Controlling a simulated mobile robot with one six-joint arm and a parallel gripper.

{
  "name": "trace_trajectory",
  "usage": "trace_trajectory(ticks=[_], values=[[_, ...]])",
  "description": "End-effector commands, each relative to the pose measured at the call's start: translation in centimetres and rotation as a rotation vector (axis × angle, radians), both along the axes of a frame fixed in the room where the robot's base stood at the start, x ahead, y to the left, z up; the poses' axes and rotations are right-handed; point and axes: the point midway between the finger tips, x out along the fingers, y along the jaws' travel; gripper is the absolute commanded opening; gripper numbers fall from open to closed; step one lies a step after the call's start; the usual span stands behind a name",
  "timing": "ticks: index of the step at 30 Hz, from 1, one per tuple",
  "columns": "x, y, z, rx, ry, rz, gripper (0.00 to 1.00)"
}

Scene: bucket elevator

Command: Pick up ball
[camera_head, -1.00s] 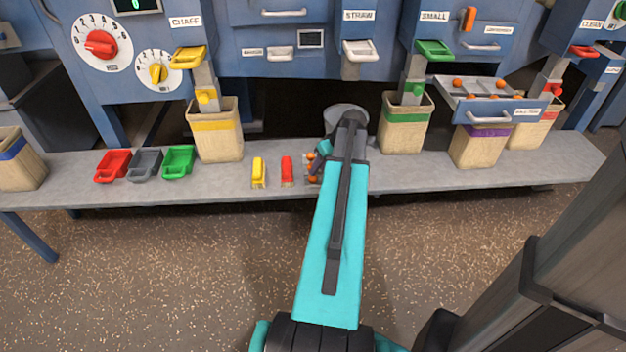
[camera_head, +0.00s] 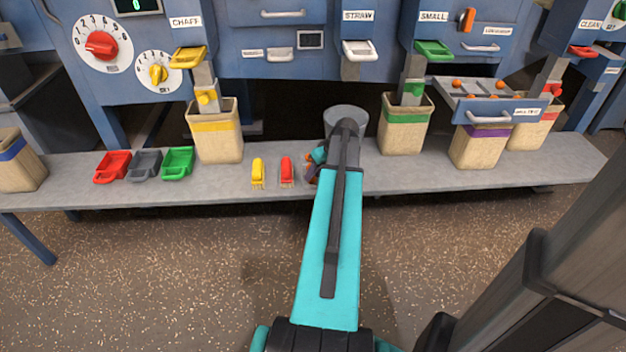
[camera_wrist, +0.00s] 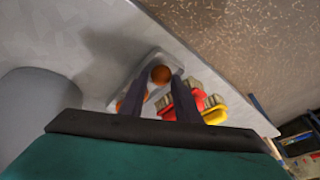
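Orange balls lie in a small pale tray (camera_wrist: 152,58) on the grey bench. In the wrist view one ball (camera_wrist: 161,74) shows between the tips of my gripper (camera_wrist: 160,76). The dark fingers are apart, with a gap on either side of that ball, so the gripper looks open. More orange (camera_wrist: 145,97) shows lower between the fingers, and another bit (camera_wrist: 118,105) shows left of the left finger. In the head view my arm hides most of the tray; a little orange (camera_head: 311,158) shows beside the gripper.
A red brush (camera_head: 287,170) and a yellow brush (camera_head: 258,171) lie just left of the gripper. Red, grey and green scoops (camera_head: 178,162) sit further left. A yellow-banded bucket (camera_head: 215,140) and a green-banded bucket (camera_head: 404,135) stand on the bench (camera_head: 370,180). A drawer (camera_head: 490,112) at right holds orange balls.

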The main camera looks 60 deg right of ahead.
Motion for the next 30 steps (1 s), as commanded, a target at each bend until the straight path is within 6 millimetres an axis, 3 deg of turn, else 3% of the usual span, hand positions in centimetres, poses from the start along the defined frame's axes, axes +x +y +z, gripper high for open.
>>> trace_trajectory(ticks=[1, 5, 10, 23, 30], values=[[0.2, 0.8, -1.7, 0.023, 0.012, 0.01, 0.32], [0.1, 0.7, -1.7, 0.02, 0.013, 0.009, 0.32], [-0.1, 0.5, -1.6, 0.016, 0.014, 0.006, 0.06], [-0.3, 0.2, -1.4, 0.012, 0.013, 0.0, 0.05], [-0.3, 0.3, 0.3, 0.011, 0.011, 0.0, 0.05]])
